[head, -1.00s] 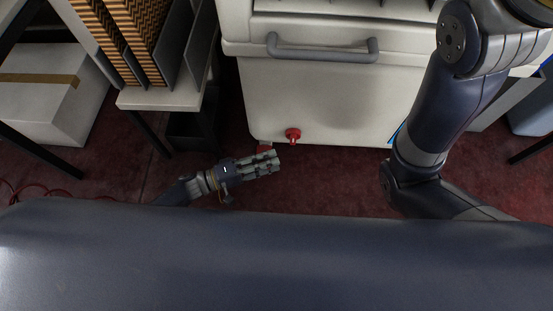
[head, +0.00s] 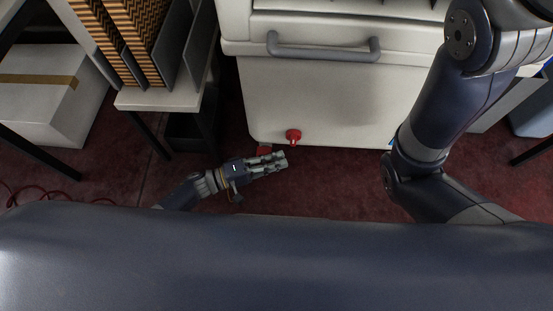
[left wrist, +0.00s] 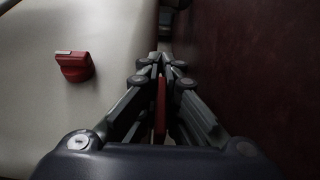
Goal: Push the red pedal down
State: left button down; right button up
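The red pedal (head: 264,151) shows as a small red patch low at the front left of the white table's base, partly hidden by my left gripper. My left gripper (head: 283,158) is low near the floor, pointing right, and it overlaps the pedal in the head view. In the left wrist view the gripper's fingers (left wrist: 162,60) come together at the tips and look shut. A red strip of the pedal (left wrist: 161,105) shows through the gap between the fingers; I cannot tell whether they touch it. My right gripper is out of view.
A red knob (head: 293,136) sticks out of the white cabinet (head: 330,100) just above the gripper; it also shows in the left wrist view (left wrist: 74,66). A grey handle (head: 322,50) is higher up. A shelf (head: 160,98) stands left.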

pick_arm(q)
jog(key=shift+f, duration=0.1)
jog(key=f+m+h+b, duration=0.1)
jog(key=m+b, duration=0.1)
jog(key=b, duration=0.2)
jog(key=shift+f+m, duration=0.35)
jog(key=shift+m, duration=0.05)
jog(key=shift+w+m+h+b, duration=0.1)
jog(key=shift+m+h+b, duration=0.2)
jog(key=shift+m+b, duration=0.35)
jog(key=c, duration=1.8)
grip_release()
jog(key=shift+r, duration=0.1)
